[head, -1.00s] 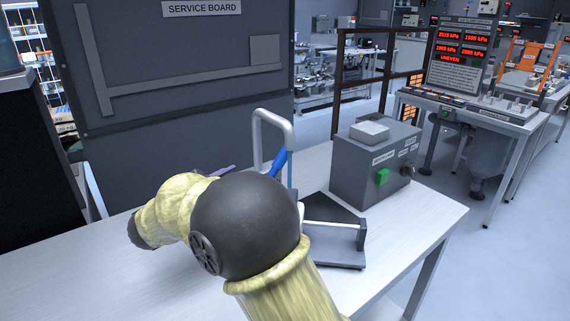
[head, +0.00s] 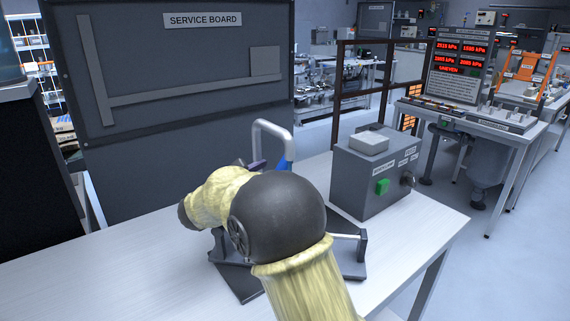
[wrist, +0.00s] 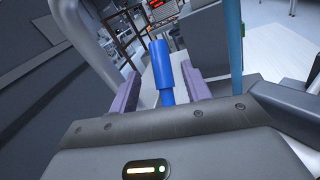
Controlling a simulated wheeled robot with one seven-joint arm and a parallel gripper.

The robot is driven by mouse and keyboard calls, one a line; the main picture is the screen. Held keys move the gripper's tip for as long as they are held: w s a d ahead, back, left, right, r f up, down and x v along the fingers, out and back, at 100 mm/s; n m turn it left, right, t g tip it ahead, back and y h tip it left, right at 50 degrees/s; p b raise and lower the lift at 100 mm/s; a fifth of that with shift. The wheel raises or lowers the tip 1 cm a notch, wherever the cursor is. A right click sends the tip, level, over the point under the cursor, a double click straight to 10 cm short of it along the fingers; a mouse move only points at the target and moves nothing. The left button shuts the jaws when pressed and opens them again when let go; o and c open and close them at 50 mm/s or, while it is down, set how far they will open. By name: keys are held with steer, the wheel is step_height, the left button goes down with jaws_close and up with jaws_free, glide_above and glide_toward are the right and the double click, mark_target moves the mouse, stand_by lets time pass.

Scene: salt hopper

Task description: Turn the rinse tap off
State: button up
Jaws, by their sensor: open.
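The rinse tap has a grey bent spout (head: 271,126) rising behind my arm. Its blue lever (head: 283,164) shows only in part there, beside the spout's right leg. In the wrist view the blue lever (wrist: 164,75) stands between the two purple fingers of my gripper (wrist: 160,70). The fingers are open, with visible gaps to the lever on both sides. In the head view one purple fingertip (head: 257,165) shows by the spout; my arm hides the rest and the tap's base. A teal vertical strip (wrist: 233,45) runs at the right in the wrist view; I cannot tell if it is water.
A grey box (head: 375,175) with a green button stands right of the tap on the white bench (head: 110,270). A dark stand (head: 345,262) lies partly under my arm. The service board (head: 180,80) rises behind. The bench's left part is clear.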

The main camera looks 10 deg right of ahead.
steer(key=x, duration=0.7)
jaws_close()
